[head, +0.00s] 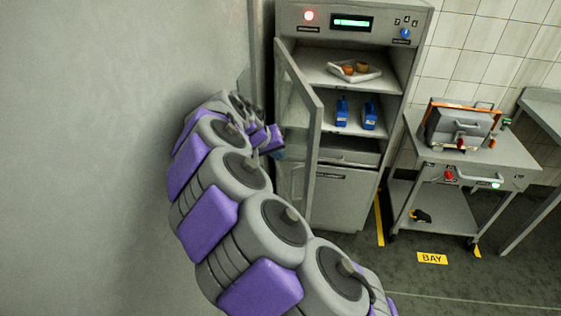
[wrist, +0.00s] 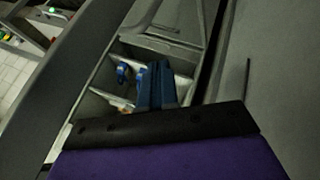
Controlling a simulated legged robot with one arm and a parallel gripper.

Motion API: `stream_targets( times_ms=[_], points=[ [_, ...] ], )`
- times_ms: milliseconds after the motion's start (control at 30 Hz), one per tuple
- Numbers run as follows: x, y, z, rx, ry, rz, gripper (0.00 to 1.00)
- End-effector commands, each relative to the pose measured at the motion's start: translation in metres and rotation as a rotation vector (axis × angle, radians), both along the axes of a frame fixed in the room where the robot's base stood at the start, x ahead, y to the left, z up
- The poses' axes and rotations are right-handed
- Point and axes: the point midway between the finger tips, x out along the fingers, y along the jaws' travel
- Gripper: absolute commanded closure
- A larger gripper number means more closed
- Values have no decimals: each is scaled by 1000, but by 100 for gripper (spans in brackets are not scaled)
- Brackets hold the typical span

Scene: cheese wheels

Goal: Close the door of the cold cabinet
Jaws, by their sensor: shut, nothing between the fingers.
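The cold cabinet (head: 343,195) stands upright in the middle of the head view. Its framed glass door (head: 313,120) is hinged on the left side and stands open, swung out toward me. Inside, a white tray (head: 368,75) with two orange-brown items sits on the upper shelf, and two blue items (head: 342,111) stand on the shelf below. My gripper (head: 275,153) is at the left of the door, close to its outer face; I cannot tell whether it touches. In the wrist view my gripper (wrist: 158,85) is shut and empty, with the cabinet's shelves (wrist: 118,98) behind it, turned sideways.
A grey wall (head: 90,120) fills the left, close to my arm. To the right stands a steel cart (head: 490,160) with an orange-edged machine (head: 463,124) on it. A yellow BAY sign (head: 432,258) marks the floor. Floor in front of the cabinet is clear.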

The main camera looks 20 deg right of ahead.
Motion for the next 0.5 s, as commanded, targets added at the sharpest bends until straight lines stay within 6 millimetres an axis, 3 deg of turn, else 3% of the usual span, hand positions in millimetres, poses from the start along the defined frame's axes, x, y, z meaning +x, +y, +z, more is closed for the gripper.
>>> stream_targets(
  times_ms=[200,500],
  points=[
    [7,-23,-28,6,2,-5,100],
    [20,-42,-64,-2,0,-2,100]
  ],
)
